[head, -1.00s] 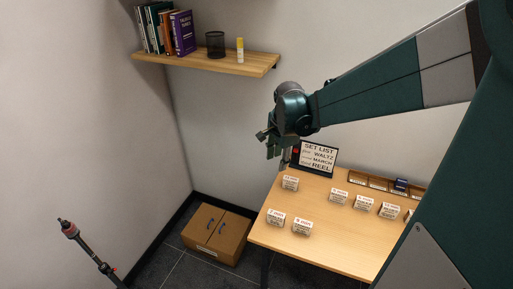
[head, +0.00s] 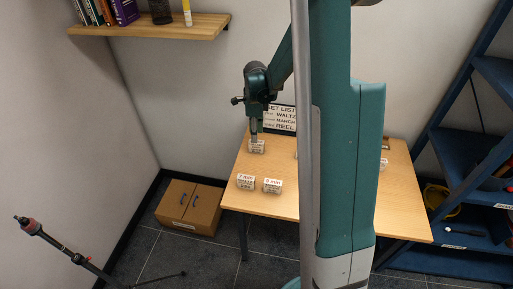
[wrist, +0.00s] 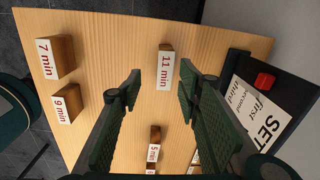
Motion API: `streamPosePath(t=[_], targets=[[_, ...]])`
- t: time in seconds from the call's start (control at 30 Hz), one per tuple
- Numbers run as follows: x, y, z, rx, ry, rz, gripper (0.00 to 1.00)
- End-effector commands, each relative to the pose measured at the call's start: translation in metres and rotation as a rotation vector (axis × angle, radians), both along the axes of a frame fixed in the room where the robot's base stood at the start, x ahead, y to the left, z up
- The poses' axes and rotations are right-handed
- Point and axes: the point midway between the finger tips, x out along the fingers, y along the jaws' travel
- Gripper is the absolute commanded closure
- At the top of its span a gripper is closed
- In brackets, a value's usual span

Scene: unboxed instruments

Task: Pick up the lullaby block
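Several small wooden blocks with white labels are on the table (head: 385,215). No label legibly reads "lullaby", so I cannot tell which block it is. In the wrist view, a block marked "11 min" (wrist: 165,68) lies between my open gripper's (wrist: 160,80) fingertips in the picture; I see no contact. In the head view, my gripper (head: 254,136) points down right over a block (head: 257,147) at the back left of the table. Blocks marked "7 min" (head: 246,181) and "9 min" (head: 272,185) are nearer the front edge. My arm hides other blocks.
A black-framed set list sign (head: 280,119) stands close behind the block under my gripper; a red piece (wrist: 264,81) is on it. A wooden shelf (head: 160,27) is above left, a cardboard box (head: 190,207) on the floor, and a blue rack (head: 455,180) at right.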

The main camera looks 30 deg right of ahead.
Motion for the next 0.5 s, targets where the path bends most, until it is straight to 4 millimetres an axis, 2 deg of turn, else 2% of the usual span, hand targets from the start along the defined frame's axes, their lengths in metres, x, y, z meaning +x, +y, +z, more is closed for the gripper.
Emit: streamPosePath(t=[0.17,0.5], targets=[[0.0026,-0.0071,-0.0124,0.005,0.012,-0.048,0.66],[0.0023,-0.0078,-0.0137,0.006,0.014,-0.056,0.66]])
